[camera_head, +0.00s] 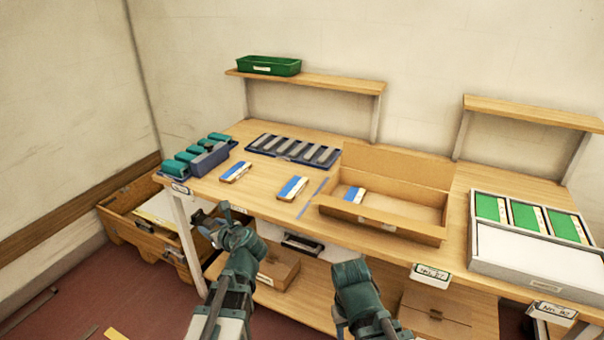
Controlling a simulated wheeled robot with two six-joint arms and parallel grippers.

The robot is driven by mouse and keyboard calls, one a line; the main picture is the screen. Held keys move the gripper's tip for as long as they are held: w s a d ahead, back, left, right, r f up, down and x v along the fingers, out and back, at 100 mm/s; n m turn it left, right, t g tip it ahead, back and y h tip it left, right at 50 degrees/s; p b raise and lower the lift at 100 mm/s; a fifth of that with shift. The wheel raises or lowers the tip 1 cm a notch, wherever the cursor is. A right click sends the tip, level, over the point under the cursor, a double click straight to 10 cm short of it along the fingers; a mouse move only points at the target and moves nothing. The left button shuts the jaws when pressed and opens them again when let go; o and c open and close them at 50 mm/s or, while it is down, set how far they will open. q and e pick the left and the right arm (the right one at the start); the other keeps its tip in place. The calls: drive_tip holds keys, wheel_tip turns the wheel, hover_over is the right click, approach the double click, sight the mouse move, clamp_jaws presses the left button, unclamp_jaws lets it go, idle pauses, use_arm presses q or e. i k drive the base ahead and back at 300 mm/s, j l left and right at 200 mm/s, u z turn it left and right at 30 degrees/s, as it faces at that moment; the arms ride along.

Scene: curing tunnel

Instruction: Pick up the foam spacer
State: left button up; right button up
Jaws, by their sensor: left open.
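No label marks a foam spacer, and I cannot tell for sure which piece it is. The likeliest are the grey bars (305,153), several lying side by side in a dark blue tray (253,147) at the back of the bench. My left gripper (217,216) is open and empty, in front of the bench's front edge at the left, apart from the tray and nearer to me. My right arm shows at the bottom centre, but its fingers are not visible.
Two blue-and-white blocks (292,188) lie on the wooden bench (262,200); another is in an open cardboard box (415,205). Teal pieces (177,168) stand at the left end. A white tray (520,260) with green cards is at right. Shelves (320,82) overhang the back.

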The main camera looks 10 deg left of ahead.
sight(326, 156)
drive_tip(key=i+j+z, duration=0.3)
drive_tip(key=j+z, duration=0.15)
drive_tip(key=j, duration=0.15)
drive_tip(key=i+j+z, duration=0.2)
drive_tip(key=j+z, duration=0.25)
drive_tip(key=j, duration=0.25)
drive_tip(key=j+z, duration=0.45)
drive_tip(key=j, duration=0.25)
drive_tip(key=j+z, duration=0.45)
drive_tip(key=j, duration=0.3)
drive_tip(key=k+j+z, duration=0.15)
drive_tip(key=j+z, duration=0.3)
drive_tip(key=j, duration=0.3)
